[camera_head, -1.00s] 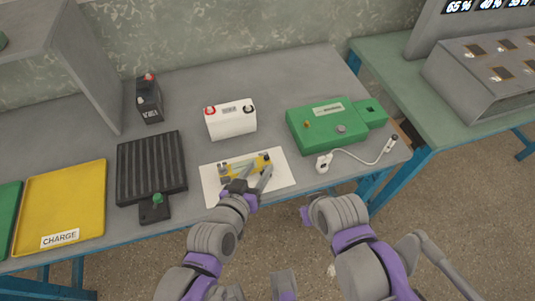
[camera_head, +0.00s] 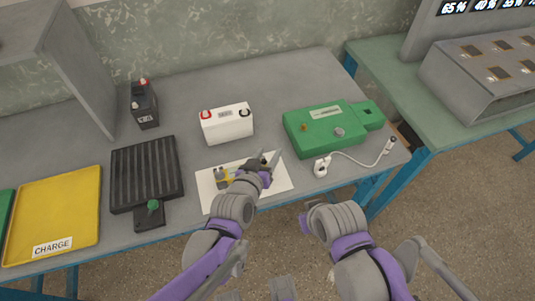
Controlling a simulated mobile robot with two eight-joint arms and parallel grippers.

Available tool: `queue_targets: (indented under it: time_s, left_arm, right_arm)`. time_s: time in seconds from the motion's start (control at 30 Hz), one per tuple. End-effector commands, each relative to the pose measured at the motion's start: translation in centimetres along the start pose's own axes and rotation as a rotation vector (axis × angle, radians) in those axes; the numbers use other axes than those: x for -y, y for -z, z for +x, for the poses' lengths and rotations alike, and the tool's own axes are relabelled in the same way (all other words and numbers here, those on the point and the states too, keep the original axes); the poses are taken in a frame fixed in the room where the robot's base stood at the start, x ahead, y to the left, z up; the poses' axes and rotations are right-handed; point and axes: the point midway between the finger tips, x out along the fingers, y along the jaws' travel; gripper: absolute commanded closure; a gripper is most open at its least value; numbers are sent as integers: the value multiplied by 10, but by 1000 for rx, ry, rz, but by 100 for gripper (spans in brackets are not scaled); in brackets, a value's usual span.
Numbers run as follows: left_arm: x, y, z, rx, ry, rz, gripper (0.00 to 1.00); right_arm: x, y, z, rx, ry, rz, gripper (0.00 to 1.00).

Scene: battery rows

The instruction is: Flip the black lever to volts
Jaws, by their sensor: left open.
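A small yellow and grey device (camera_head: 222,178) lies on a white sheet (camera_head: 212,201) near the table's front edge. My left gripper (camera_head: 266,160) is open over the right part of the device, its fingers pointing away from me. The gripper and wrist hide most of the device. A black lever cannot be made out clearly, and no volts mark is readable. I cannot tell whether the fingers touch anything. My right arm is folded at the lower right; its gripper does not show.
A white battery (camera_head: 227,125) and a black battery (camera_head: 145,106) stand behind. A green unit (camera_head: 320,132) with a white cabled plug (camera_head: 321,166) is at right. A black ribbed block (camera_head: 146,172) and a yellow CHARGE tray (camera_head: 58,205) are at left. Bare table lies between them.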

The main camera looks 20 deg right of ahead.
Motion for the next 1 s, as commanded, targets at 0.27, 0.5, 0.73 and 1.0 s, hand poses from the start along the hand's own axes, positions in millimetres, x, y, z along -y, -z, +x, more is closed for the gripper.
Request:
queue_targets:
  time_s: [0.27, 0.5, 0.73, 1.0]
  left_arm:
    - [0, 0, 0, 0, 0, 0, 92]
    - [0, 0, 0, 0, 0, 0, 100]
    - [-1, -3, -1, -80, 0, 57, 100]
    - [-2, -1, -3, -102, 1, 73, 100]
  right_arm:
    - [0, 0, 0, 0, 0, 0, 100]
    - [0, 0, 0, 0, 0, 0, 100]
    - [0, -7, 13, 5, 0, 0, 100]
    - [0, -7, 13, 5, 0, 0, 100]
